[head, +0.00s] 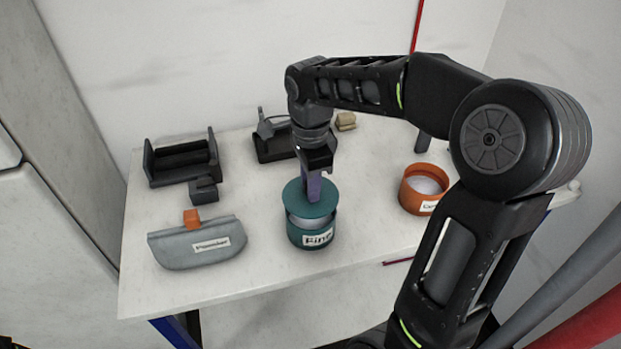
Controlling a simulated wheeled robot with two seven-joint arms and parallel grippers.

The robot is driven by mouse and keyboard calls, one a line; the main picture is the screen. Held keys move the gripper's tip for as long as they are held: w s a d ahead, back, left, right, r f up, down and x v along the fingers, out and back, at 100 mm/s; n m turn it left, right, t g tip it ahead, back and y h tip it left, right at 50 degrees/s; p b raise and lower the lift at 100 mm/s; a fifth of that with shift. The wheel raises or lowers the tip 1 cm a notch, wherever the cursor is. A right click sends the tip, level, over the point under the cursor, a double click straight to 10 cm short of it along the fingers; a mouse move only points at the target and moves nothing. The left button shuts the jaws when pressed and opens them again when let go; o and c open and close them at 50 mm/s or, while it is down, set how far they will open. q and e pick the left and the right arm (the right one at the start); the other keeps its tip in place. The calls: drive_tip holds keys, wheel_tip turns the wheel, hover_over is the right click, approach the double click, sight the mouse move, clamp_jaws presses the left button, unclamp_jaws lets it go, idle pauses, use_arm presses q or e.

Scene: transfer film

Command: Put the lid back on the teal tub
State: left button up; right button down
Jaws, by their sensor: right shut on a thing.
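The teal tub (301,236) stands upright near the front middle of the white table, with a white label partly reading "Fine". A teal lid (296,204) sits at the tub's top, slightly tilted and off to the left, with a pale gap showing below it at the right. My right gripper (314,194) points down at the lid's middle and is shut on the lid; its fingertips hide the part they hold. My left gripper is not in view.
An orange open tub (411,198) with pale contents stands to the right. A grey container labelled "Powder" (196,247) with an orange knob lies at the left. A dark cradle (181,162) and a dark device (273,143) stand behind. A small tan block (346,121) lies at the back.

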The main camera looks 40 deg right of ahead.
drive_tip(key=shift+f+b, duration=1.15)
drive_tip(key=shift+f, duration=0.75)
drive_tip(key=shift+f, duration=0.15)
idle(0.7)
idle(0.3)
drive_tip(key=c, duration=0.6)
unclamp_jaws()
drive_tip(key=shift+r+p, duration=1.65)
drive_tip(key=shift+r, duration=1.85)
